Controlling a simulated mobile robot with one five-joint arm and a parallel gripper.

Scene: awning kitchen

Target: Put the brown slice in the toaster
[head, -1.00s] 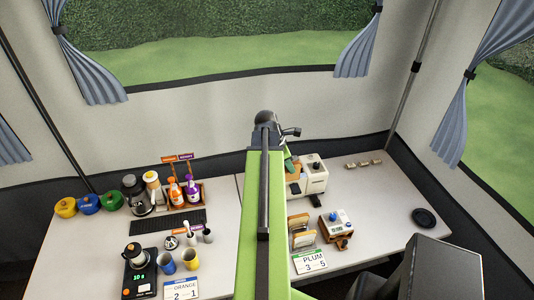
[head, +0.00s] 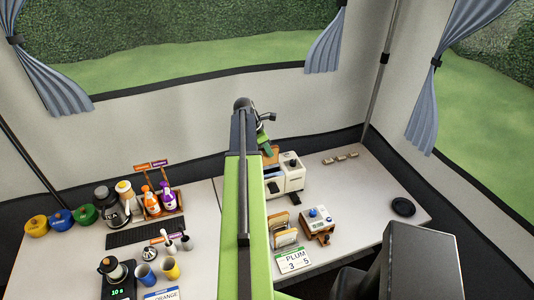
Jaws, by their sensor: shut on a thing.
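The white toaster (head: 292,180) stands at the back of the table, just right of my arm, with a dark knob on top. My gripper (head: 268,148) is at the toaster's left end, mostly hidden behind my arm. It is shut on the brown slice (head: 272,157), of which only a small part shows. The slice is over or beside the toaster's left part; I cannot tell whether it touches or enters a slot. The toaster's left side is hidden by my arm.
A rack with slices (head: 284,238) and a small device with a blue knob (head: 318,222) stand in front of the toaster. A PLUM card (head: 293,260) is nearer. A black round dish (head: 403,206) lies right. Bottles (head: 158,200) and a coffee pot stand left. The right table is mostly clear.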

